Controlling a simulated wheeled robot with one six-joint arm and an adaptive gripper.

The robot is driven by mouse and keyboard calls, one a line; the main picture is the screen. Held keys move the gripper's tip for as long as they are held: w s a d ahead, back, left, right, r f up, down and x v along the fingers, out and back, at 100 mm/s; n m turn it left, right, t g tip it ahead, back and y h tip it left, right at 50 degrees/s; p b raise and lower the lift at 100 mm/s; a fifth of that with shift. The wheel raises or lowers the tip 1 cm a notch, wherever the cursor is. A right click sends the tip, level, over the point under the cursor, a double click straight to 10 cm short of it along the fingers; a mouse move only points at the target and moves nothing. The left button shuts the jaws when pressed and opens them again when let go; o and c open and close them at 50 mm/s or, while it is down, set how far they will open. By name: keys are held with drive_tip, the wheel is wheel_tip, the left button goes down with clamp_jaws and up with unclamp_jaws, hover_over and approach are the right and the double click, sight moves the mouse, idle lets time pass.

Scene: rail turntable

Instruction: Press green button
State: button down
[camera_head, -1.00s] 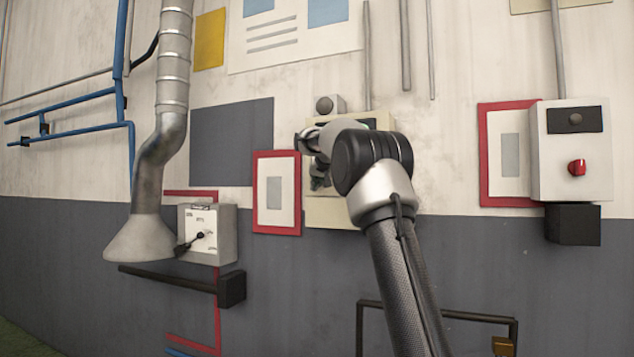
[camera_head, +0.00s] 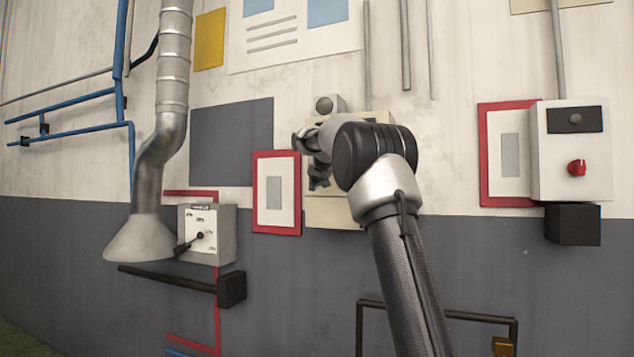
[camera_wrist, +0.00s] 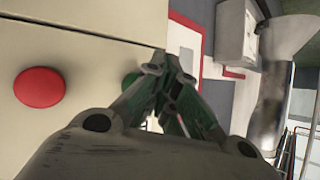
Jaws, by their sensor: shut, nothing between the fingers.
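The cream control box (camera_head: 335,212) is on the wall behind my arm, and most of its front is hidden in the head view. In the wrist view its face (camera_wrist: 95,50) carries a red button (camera_wrist: 39,87) at the left and a green button (camera_wrist: 129,80) to the right of it. My gripper (camera_wrist: 166,68) is shut and empty, its fingers beside the green button and partly covering it. I cannot tell whether they touch it. In the head view my gripper (camera_head: 318,168) is in front of the box, partly hidden by my wrist.
A red-framed sign (camera_head: 277,222) hangs just left of the box. A grey lever box (camera_head: 225,235) and a metal duct (camera_head: 148,175) are farther left. A white box with a red knob (camera_head: 545,175) is at the right. A dark rail (camera_head: 440,341) is low in front.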

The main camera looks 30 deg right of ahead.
drive_tip(key=shift+a, duration=0.1)
drive_tip(key=s+a, duration=0.1)
drive_tip(key=a, duration=0.1)
drive_tip(key=s+a, duration=0.1)
drive_tip(key=s, duration=0.1)
drive_tip(key=shift+a, duration=0.4)
idle(0.7)
